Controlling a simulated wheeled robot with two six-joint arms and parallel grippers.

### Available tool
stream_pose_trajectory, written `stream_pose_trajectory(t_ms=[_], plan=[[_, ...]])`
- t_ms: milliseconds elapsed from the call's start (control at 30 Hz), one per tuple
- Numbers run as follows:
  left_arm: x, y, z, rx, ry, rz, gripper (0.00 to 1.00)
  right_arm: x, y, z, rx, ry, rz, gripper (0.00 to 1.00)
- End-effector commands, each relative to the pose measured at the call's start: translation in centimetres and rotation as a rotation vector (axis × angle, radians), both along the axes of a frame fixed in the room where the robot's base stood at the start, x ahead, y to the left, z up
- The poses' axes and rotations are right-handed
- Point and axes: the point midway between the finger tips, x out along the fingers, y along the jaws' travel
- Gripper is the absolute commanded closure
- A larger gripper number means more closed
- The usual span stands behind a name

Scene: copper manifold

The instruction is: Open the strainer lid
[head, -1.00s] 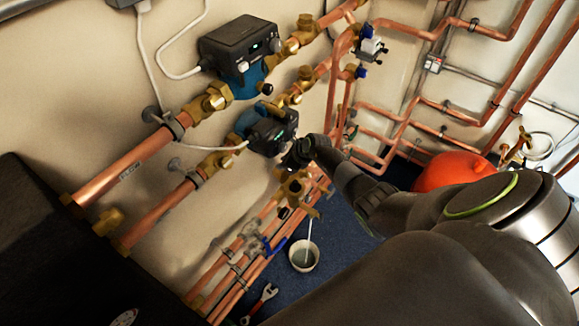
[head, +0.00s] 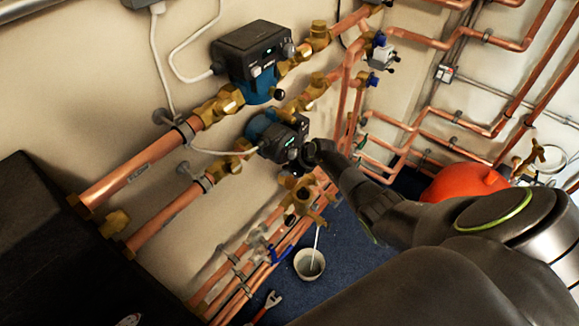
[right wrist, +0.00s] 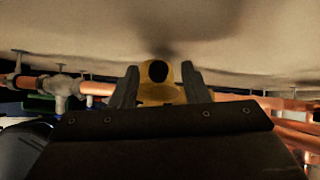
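A brass fitting (head: 304,197) with a dark round opening or face, which looks like the strainer, sits on the copper pipework below the lower pump in the head view. Its lid cannot be told apart clearly. My right gripper (head: 300,168) is just above this fitting, mostly dark and partly hidden by its own wrist. In the right wrist view, the two fingers of my right gripper (right wrist: 160,88) stand apart, with a yellow brass piece (right wrist: 158,75) with a dark round hole showing between them. Whether they touch it is unclear. My left gripper is not in view.
Two pumps, the upper (head: 252,60) and the lower (head: 277,137), sit on copper pipes along the wall. A small bucket (head: 309,264) with a thin white tube stands on the blue floor near a wrench (head: 268,303). A red vessel (head: 465,177) is at right.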

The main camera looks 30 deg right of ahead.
Motion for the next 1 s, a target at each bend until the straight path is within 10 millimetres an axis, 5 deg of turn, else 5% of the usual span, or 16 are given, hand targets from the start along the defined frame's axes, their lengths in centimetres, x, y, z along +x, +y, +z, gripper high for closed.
stream_pose_trajectory(t_ms=[367, 1000], plan=[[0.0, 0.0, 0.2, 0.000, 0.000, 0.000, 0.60, -0.5, -0.1, 0.2, 0.000, 0.005, 0.001, 0.59], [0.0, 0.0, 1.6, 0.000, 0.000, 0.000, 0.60, -5.0, -2.0, 6.7, 0.000, 0.005, 0.001, 0.59]])
